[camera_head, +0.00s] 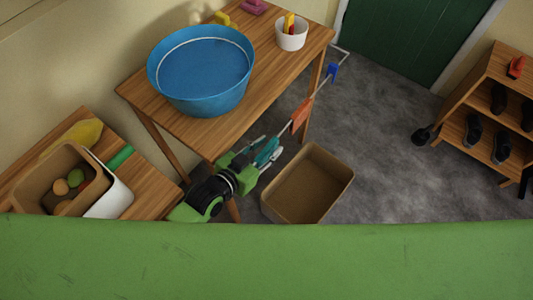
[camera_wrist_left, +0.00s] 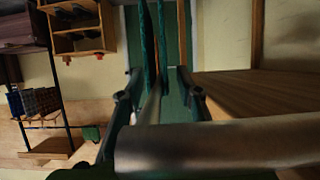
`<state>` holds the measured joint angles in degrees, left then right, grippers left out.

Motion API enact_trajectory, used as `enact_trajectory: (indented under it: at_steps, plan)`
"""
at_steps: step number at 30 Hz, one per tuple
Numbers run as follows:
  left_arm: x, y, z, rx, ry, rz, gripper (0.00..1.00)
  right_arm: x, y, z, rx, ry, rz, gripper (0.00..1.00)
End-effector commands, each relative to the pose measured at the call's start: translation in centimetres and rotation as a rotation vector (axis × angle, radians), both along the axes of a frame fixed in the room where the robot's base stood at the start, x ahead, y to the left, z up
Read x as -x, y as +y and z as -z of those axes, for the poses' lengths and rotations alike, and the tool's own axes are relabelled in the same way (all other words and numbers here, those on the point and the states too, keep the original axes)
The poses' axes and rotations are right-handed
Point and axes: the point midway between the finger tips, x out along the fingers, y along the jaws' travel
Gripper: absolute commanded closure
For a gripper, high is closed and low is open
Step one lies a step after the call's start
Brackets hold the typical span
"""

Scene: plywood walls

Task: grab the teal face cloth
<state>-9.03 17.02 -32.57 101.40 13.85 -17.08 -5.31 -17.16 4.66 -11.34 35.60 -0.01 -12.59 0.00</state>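The teal face cloth (camera_head: 267,152) hangs on a thin rail beside the wooden table in the head view. My left gripper (camera_head: 264,151) is at the cloth, with its fingers on either side of it. In the left wrist view the two fingers (camera_wrist_left: 157,94) stand apart, and a metal rail and dark teal cloth (camera_wrist_left: 143,48) show between and beyond them. I cannot tell whether a finger touches the cloth. My right gripper is in neither view.
The rail also carries an orange cloth (camera_head: 301,114) and a blue cloth (camera_head: 332,71). A blue tub (camera_head: 203,108) and white cup (camera_head: 292,39) stand on the table (camera_head: 140,91). An open brown box (camera_head: 307,183) is on the floor below. A shoe rack (camera_head: 478,118) stands right.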

Motion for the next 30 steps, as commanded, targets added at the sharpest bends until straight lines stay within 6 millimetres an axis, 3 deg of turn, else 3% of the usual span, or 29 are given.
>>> enact_trajectory:
  at_steps: [4, 7, 8, 22, 30]
  plan:
    - [0.0, 0.0, 0.0, 0.0, 0.0, 0.0, 0.7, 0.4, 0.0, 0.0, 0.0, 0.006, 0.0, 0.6]
    - [0.0, 0.0, 0.0, 0.0, 0.0, 0.0, 0.96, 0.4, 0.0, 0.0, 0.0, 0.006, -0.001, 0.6]
    - [0.0, 0.0, 0.0, 0.0, 0.0, 0.0, 1.0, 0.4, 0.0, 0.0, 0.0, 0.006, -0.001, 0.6]
    - [0.0, 0.0, -0.6, 0.001, -0.001, 0.0, 1.0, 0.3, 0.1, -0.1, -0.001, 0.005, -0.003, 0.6]
    - [0.0, 0.0, -4.1, 0.002, -0.005, 0.0, 1.0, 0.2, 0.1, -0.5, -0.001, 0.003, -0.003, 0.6]
